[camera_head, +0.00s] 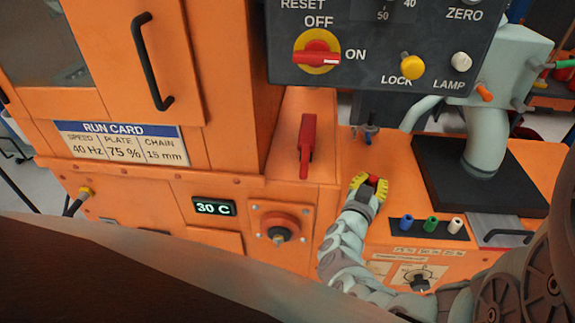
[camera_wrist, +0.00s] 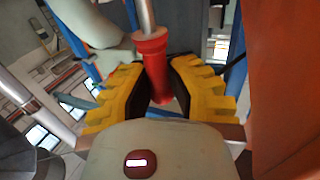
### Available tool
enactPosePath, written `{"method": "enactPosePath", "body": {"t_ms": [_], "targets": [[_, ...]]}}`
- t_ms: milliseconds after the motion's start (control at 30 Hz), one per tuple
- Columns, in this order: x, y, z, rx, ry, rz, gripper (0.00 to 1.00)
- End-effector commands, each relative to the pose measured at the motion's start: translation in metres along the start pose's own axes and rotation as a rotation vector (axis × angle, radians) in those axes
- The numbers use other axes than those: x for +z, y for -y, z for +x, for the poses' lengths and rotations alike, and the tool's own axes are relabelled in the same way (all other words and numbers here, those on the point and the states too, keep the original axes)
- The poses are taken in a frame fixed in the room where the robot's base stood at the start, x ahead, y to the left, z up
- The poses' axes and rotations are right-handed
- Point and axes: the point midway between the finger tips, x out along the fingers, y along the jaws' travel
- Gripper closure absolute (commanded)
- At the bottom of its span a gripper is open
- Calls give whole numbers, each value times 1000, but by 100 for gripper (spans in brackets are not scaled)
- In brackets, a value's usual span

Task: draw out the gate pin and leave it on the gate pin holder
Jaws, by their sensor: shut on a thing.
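My gripper (camera_head: 368,185) has yellow ribbed fingers and is above the orange deck at the centre right. In the wrist view, the fingers (camera_wrist: 160,88) are shut on a red cylindrical handle (camera_wrist: 157,75) with a wider collar. A bare metal rod (camera_wrist: 147,14) runs from the collar out of the top of the picture; this looks like the gate pin. In the head view only a bit of red (camera_head: 373,180) shows between the fingers. I cannot tell whether the rod's far end is free. No gate pin holder can be clearly identified.
A red lever (camera_head: 307,145) stands left of my gripper. A small blue-and-grey fitting (camera_head: 370,130) is just behind it. A black strip (camera_head: 432,227) with coloured plugs lies to the right, near a black pad (camera_head: 470,182) and a grey pipe. A control panel (camera_head: 380,50) overhangs behind.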

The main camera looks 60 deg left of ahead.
Motion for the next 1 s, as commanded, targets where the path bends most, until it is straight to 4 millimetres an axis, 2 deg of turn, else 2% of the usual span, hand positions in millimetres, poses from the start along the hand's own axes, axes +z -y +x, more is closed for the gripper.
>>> {"method": "enactPosePath", "body": {"t_ms": [100, 333, 1000], "targets": [[17, 0, 0, 1, 1, 0, 100], [34, 0, 0, 0, 3, -1, 100], [35, -1, 0, 4, 1, 1, 100]]}}
